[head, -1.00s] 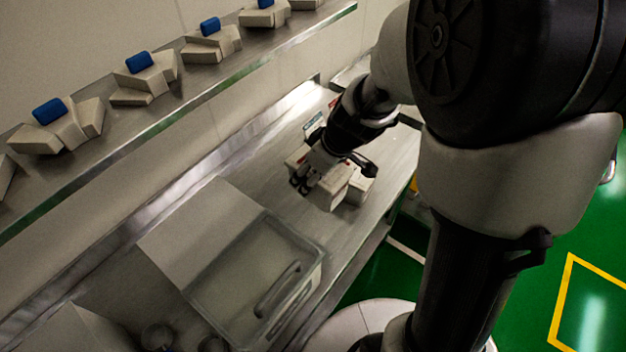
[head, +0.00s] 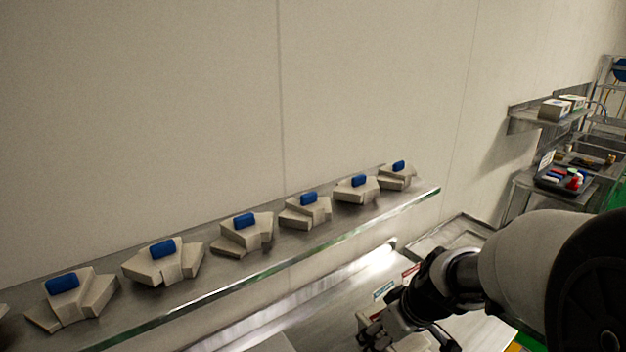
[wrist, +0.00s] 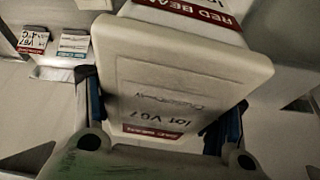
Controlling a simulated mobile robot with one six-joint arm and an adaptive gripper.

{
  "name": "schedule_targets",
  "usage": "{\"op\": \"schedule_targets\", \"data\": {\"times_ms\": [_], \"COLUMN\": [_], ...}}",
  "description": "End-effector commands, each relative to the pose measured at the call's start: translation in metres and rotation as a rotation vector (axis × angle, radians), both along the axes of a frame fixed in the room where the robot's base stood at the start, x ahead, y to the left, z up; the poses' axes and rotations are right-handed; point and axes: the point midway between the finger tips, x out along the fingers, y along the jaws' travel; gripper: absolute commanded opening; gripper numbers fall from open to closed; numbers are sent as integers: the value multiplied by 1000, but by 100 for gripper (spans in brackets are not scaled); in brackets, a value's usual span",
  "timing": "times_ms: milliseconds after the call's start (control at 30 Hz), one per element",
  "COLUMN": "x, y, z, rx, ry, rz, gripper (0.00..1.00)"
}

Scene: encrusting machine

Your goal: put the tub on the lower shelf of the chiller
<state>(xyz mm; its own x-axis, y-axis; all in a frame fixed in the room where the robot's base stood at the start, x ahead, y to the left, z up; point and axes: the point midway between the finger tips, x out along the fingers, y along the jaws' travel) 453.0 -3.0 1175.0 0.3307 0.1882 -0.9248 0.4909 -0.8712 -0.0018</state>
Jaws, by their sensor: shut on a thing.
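In the wrist view a pale tub (wrist: 180,75) fills the middle, its face toward the camera reading "lot V67" above a red label band. Red "RED BEAN" lettering shows beyond its far edge. My gripper (wrist: 160,112) is shut on this tub, a dark finger at each side. In the head view my gripper (head: 378,335) is low at the bottom edge over the steel worktop, and the tub there is mostly cut off or hidden. I cannot tell its height above the worktop. The chiller is not identifiable in either view.
In the wrist view, small red and blue labels (wrist: 52,44) show at upper left. A wall shelf (head: 330,233) holds several pale blocks with blue tops behind the worktop. At far right are a shelf with boxes (head: 555,110) and a dark tray (head: 562,180) of coloured items.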

Motion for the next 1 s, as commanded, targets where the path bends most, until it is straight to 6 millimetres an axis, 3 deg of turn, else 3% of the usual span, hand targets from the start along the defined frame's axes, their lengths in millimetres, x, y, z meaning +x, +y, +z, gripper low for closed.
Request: {"op": "schedule_targets", "data": {"times_ms": [400,600,867,1000], "x": [11,19,24,25], "y": [-3,-1,2,3], "z": [-64,-87,-96,-85], "rx": [-2,-2,0,1], "ry": [-8,-8,-10,-11], "rz": [-299,-426,-503,-512], "gripper": [0,0,0,0]}}
